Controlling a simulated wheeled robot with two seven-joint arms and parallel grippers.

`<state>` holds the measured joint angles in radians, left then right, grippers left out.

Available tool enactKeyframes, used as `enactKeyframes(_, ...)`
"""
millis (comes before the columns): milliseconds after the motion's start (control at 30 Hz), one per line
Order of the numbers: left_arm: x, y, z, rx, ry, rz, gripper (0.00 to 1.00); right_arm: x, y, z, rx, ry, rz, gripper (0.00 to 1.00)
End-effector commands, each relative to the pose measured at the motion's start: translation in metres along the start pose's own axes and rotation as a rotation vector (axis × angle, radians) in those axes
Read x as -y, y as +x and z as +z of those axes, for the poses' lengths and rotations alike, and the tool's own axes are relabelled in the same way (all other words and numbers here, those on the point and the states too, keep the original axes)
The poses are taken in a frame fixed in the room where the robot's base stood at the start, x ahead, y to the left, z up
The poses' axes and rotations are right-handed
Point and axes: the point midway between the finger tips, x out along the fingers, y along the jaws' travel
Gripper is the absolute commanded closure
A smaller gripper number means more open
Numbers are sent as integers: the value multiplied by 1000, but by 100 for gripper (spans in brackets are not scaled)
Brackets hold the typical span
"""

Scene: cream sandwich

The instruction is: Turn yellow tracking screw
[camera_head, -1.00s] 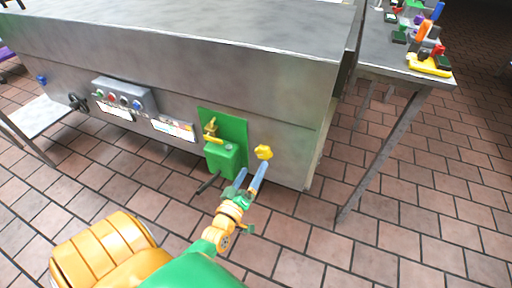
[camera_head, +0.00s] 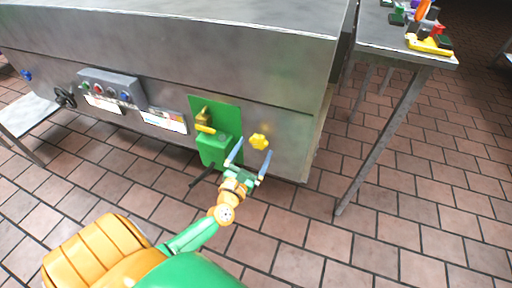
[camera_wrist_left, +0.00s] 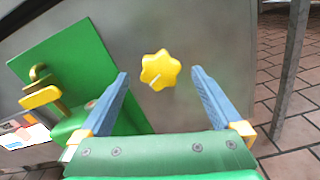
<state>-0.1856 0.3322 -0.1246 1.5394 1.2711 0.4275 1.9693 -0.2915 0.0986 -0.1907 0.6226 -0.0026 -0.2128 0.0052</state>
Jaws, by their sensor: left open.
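The yellow tracking screw (camera_head: 259,142) is a star-shaped knob on the metal side of the machine, right of a green plate. In the left wrist view the knob (camera_wrist_left: 160,70) sits ahead of and between the two blue fingers, with a pale line on its face. My left gripper (camera_head: 252,165) is open and empty, just below and in front of the knob, apart from it. Its fingers (camera_wrist_left: 160,88) are spread to either side of the knob in the wrist view. My right gripper is not in view.
Left of the knob are a green plate (camera_head: 231,112), a yellow-handled valve (camera_head: 204,128) and a green box (camera_head: 215,150). A grey control panel (camera_head: 110,90) is farther left. A metal table (camera_head: 385,45) with colourful items stands at right. The tiled floor in front is clear.

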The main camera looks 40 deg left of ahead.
Motion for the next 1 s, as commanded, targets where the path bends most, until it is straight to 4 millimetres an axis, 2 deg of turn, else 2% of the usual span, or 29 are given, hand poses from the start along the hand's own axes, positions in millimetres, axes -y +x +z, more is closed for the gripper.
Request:
enactKeyframes(133, 0, 18, 0, 1, 2, 0, 0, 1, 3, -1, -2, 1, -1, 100)
enactKeyframes(367, 0, 22, 0, -1, 4, 0, 0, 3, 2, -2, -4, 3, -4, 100)
enactKeyframes(400, 0, 21, 0, -1, 4, 0, 3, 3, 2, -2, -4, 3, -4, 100)
enactKeyframes(700, 0, 21, 0, 0, 5, 0, 84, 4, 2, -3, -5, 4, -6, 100)
enactKeyframes(1000, 0, 21, 0, -1, 47, 0, 85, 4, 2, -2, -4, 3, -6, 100)
